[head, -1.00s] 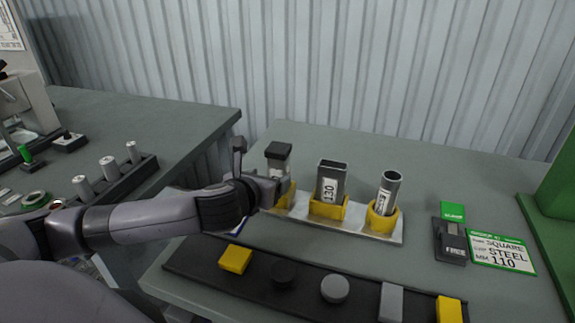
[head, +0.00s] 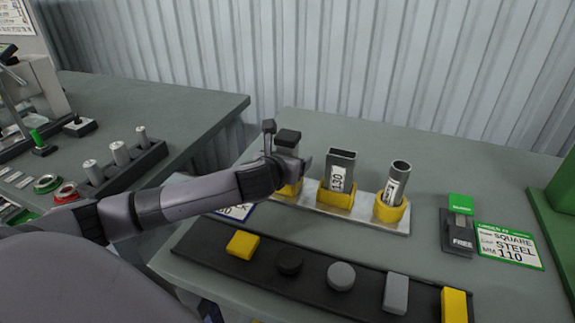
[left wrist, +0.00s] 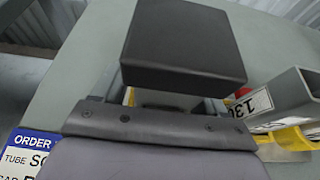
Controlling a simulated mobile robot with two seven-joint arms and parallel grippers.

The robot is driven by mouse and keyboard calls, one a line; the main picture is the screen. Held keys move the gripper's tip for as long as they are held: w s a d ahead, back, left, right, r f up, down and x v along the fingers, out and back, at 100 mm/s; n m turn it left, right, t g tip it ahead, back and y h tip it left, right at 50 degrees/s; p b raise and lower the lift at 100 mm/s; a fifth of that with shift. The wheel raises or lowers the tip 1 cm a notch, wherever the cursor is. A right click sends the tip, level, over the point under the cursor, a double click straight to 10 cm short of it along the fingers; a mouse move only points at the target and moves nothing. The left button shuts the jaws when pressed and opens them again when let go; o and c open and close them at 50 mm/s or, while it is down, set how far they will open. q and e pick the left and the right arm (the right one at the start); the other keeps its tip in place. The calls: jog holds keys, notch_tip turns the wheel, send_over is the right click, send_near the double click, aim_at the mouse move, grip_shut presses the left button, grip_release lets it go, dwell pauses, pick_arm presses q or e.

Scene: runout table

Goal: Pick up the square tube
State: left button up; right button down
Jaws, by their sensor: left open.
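The square tube (head: 286,150) stands at the left end of the rack, with a black square cap on top. In the left wrist view its black cap (left wrist: 183,45) fills the upper middle. My left gripper (head: 298,168) is open at the tube, just below the cap, and the wrist hides part of the tube. I cannot tell whether the fingers touch it. A rectangular tube (head: 340,168) labelled 130 and a round tube (head: 397,180) stand to the right in yellow holders. My right gripper is not in view.
The rack (head: 365,216) stands on the grey table. A green-edged card (head: 508,246) reads SQUARE STEEL 110, beside a device marked FREE (head: 459,226). A blue-edged card (left wrist: 30,152) lies left of the rack.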

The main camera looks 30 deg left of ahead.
pick_arm(q)
jog(key=c, duration=1.1)
jog(key=shift+c, duration=0.2)
